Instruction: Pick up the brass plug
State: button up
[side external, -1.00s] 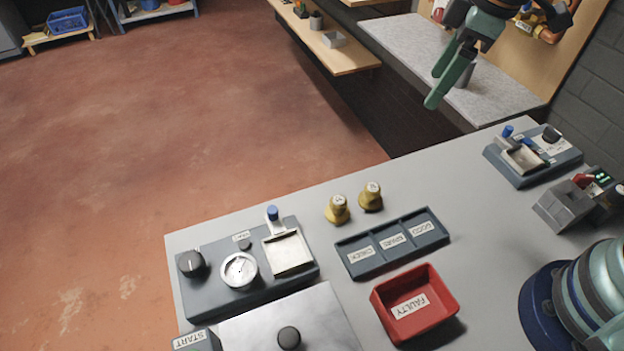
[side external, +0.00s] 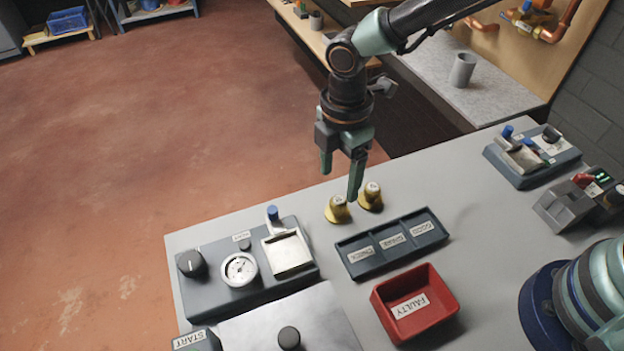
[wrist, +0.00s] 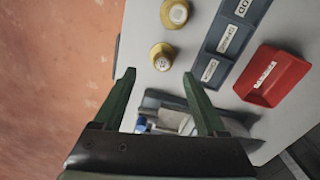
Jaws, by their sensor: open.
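Two brass plugs with pale labelled tops stand upright side by side on the grey bench. The left plug (side external: 337,210) and the right plug (side external: 371,198) show in the side external view. In the wrist view one plug (wrist: 162,57) is ahead of the fingers and the other (wrist: 175,13) is at the top edge. My gripper (side external: 341,182) points down above the plugs in the side external view. Its fingers are open with nothing between them. One fingertip overlaps the plugs in the picture; the wrist view shows the fingers apart from them.
A three-compartment tray (side external: 353,245) and a red FAULTY bin (side external: 434,284) stand in front of the plugs. A gauge fixture (side external: 217,287) is to the left. Another fixture (side external: 560,166) is at the far right. The bench's back edge lies just behind the plugs.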

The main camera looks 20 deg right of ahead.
aim_at(338, 200)
jog(key=shift+s+f, duration=0.2)
jog(key=shift+f, duration=3.2)
grip_shut()
